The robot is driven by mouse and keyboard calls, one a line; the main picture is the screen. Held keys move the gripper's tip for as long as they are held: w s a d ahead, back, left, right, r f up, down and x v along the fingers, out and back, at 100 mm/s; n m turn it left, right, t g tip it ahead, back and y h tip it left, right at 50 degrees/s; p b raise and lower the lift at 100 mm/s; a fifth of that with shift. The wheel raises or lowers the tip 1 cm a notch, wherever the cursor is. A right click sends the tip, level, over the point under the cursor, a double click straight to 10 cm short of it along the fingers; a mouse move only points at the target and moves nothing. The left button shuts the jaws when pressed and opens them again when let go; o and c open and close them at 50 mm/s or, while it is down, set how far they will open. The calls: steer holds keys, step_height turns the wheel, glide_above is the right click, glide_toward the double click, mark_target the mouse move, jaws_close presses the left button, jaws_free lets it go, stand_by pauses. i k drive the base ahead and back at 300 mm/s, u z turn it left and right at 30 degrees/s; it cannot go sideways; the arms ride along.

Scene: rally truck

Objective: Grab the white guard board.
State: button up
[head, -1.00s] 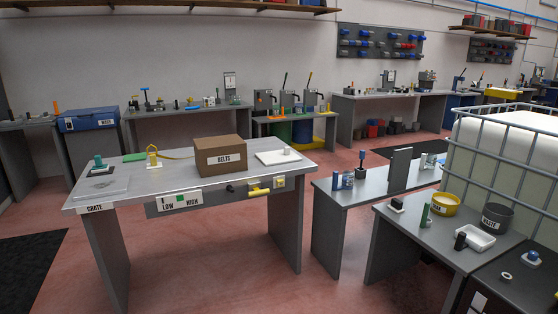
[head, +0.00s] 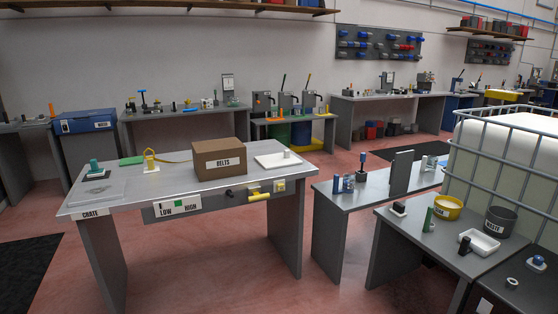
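A flat white board (head: 268,161) with a small light knob on top lies on the grey workbench (head: 190,184), near its right back corner. It sits to the right of the brown BELTS box (head: 219,160), with a small gap between them. I take it to be the guard board, as it bears no readable label. My gripper is not in view.
On the bench's left lie a clear plate, a green-knobbed piece (head: 94,168) and a yellow hook piece (head: 151,160). A yellow handle (head: 260,193) sits on its front. A lower bench (head: 365,190) stands to the right. Red floor in front is open.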

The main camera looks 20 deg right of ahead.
mark_target(285, 159)
steer(key=z, duration=0.25)
steer(key=i, duration=1.55)
steer(key=u, duration=0.35)
